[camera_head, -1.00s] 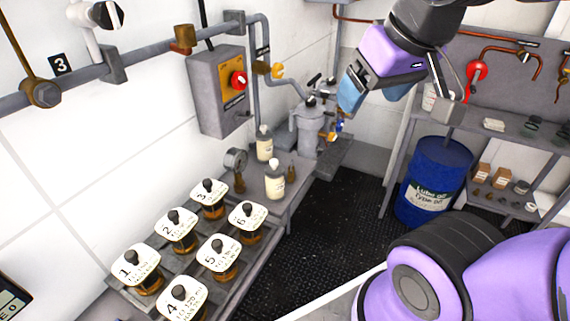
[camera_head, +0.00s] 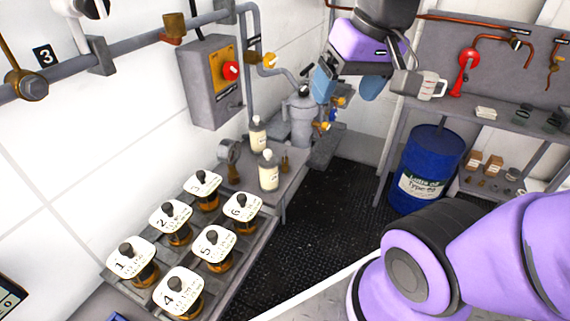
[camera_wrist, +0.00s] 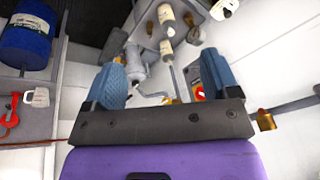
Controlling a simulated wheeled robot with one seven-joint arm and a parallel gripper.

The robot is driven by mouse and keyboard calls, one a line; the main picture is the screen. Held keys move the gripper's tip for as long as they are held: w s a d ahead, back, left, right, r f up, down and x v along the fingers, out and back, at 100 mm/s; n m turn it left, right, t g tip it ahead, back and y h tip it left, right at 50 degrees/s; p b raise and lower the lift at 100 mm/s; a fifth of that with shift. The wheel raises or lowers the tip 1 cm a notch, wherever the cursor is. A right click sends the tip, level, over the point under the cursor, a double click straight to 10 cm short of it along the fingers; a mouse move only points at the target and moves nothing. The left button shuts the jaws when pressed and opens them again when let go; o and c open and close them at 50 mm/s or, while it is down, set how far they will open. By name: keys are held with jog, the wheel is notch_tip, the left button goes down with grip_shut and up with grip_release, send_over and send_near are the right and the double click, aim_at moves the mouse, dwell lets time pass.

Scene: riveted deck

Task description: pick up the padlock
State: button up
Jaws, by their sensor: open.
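I cannot make out a padlock for certain in either view. Small yellow and blue parts (camera_head: 338,101) show by the grey pump at the back, too small to tell what they are. My gripper (camera_head: 347,88) hangs in the air at the upper middle of the head view, in front of the pump and back wall. Its two blue fingers are apart with nothing between them. In the wrist view my gripper (camera_wrist: 165,72) is likewise open and empty, and its fingers hide part of the scene behind.
A grey pump (camera_head: 300,122) stands past the bench with white bottles (camera_head: 268,172) and several numbered jars (camera_head: 213,247). A grey box with a red knob (camera_head: 212,92) is on the left wall. A blue drum (camera_head: 428,165) stands under the right shelf. Dark floor between is clear.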

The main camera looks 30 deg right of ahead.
jog(key=w+d+f+m+g+y, duration=0.3)
jog(key=w+f+m+y, duration=0.8)
jog(key=w+f, duration=0.55)
jog(key=w+d+f+m+t+y, duration=0.2)
jog(key=d+f+m, duration=0.1)
jog(key=f, duration=0.2)
jog(key=w+d+f+m+t+y, duration=0.1)
jog(key=w+d+f+m+t, duration=0.15)
jog(key=f, duration=0.25)
jog(key=m+t+h, duration=0.2)
jog(key=m+t, duration=0.5)
jog(key=m, duration=0.2)
send_near(285, 160)
jog(key=shift+n, duration=0.25)
jog(key=shift+w+d+f+x, duration=0.15)
jog(key=shift+w+d+x, duration=0.1)
jog(key=shift+x, duration=1.3)
jog(key=shift+w+d+f+x, duration=0.15)
jog(key=shift+w+d+x, duration=0.1)
jog(key=shift+x, duration=1.3)
jog(key=shift+w+d+f+x, duration=0.15)
jog(key=shift+w+d+x, duration=0.1)
jog(key=shift+x, duration=1.3)
jog(key=shift+a, duration=0.1)
jog(key=c, duration=1.1)
